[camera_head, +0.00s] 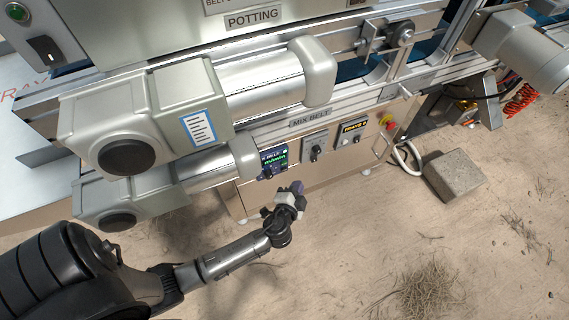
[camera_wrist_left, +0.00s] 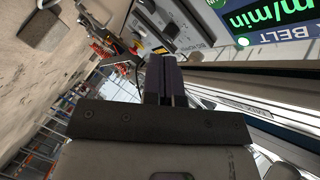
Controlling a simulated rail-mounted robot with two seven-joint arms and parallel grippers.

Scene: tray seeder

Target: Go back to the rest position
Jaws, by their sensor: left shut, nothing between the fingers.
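My left arm comes in from the lower left in the head view. Its gripper (camera_head: 292,192) is in front of the machine's control panel, just below the green speed display (camera_head: 273,161). In the left wrist view the two dark fingers (camera_wrist_left: 166,80) are together with nothing between them. The display, reading "m/min" and "BELT", shows large at the upper right of that view (camera_wrist_left: 265,18). I cannot tell whether the gripper touches the panel. My right gripper shows in neither view.
Two grey motors (camera_head: 150,112) jut out above my left arm. A concrete block (camera_head: 453,176) lies on the sandy floor. The floor below the panel is mostly open, with dry straw (camera_head: 430,290).

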